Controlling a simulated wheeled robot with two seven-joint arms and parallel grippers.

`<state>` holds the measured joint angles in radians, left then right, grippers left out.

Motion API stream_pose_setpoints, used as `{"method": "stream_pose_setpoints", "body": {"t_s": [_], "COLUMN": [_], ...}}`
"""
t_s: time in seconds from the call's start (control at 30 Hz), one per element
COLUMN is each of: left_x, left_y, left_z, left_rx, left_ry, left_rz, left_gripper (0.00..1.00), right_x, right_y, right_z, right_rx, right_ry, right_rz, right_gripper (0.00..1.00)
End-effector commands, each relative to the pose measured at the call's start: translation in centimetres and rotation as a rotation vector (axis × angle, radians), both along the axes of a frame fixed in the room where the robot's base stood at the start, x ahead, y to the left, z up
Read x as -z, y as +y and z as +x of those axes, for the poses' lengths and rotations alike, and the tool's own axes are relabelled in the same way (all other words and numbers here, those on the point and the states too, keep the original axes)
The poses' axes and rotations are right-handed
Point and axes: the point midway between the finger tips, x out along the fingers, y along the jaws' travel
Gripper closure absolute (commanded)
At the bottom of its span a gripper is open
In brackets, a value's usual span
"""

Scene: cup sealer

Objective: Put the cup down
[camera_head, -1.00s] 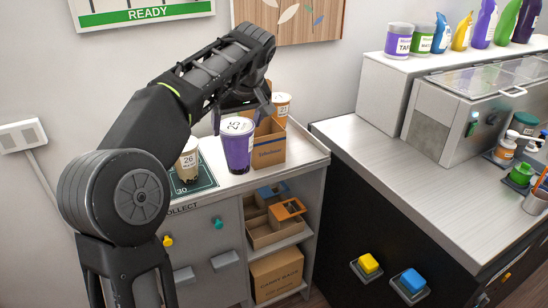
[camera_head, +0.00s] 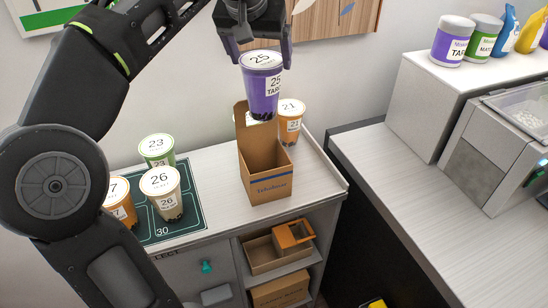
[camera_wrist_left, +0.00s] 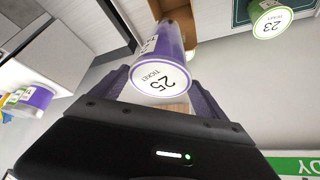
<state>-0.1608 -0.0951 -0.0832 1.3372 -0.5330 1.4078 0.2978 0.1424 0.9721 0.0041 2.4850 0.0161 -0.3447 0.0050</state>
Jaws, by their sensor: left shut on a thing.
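The purple cup (camera_head: 262,88), lidded and labelled 25, is upright in my left gripper (camera_head: 262,62), whose two fingers close around its upper part. It hangs above the open cardboard carrier (camera_head: 266,175) on the counter, its lower end overlapping the carrier's tall rear panel in the head view. The left wrist view shows the cup's lid (camera_wrist_left: 163,79) between the dark fingers, with part of the carrier (camera_wrist_left: 178,14) beyond. The inside of the carrier is partly hidden. My right gripper is not in view.
An orange cup (camera_head: 291,122) stands behind the carrier. Cups labelled 23 (camera_head: 157,150), 26 (camera_head: 162,192) and 27 (camera_head: 121,205) stand at the left by the dark green mat (camera_head: 185,226). The counter has bare room between mat and carrier.

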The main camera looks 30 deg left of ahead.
Motion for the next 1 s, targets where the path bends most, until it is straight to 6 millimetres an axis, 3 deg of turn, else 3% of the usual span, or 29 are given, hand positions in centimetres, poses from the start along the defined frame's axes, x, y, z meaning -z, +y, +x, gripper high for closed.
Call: {"method": "stream_pose_setpoints", "body": {"t_s": [0.47,0.57,0.77,1.0], "left_x": [0.2,1.4,5.7,10.7], "left_y": [-0.1,-0.2,-0.2,-0.2], "left_z": [-0.2,-0.2,-0.2,-0.4], "left_rx": [0.017,0.017,0.016,0.016], "left_ry": [-0.004,-0.004,-0.004,-0.001], "left_rz": [0.001,0.001,0.0,0.0], "left_gripper": [0.88,0.88,0.88,0.88], "right_x": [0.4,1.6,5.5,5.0], "right_y": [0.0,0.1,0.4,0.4], "right_z": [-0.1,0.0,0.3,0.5], "right_rx": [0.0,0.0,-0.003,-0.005], "right_ry": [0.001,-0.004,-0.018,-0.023], "right_rz": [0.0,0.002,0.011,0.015], "right_gripper": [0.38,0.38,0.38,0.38]}}
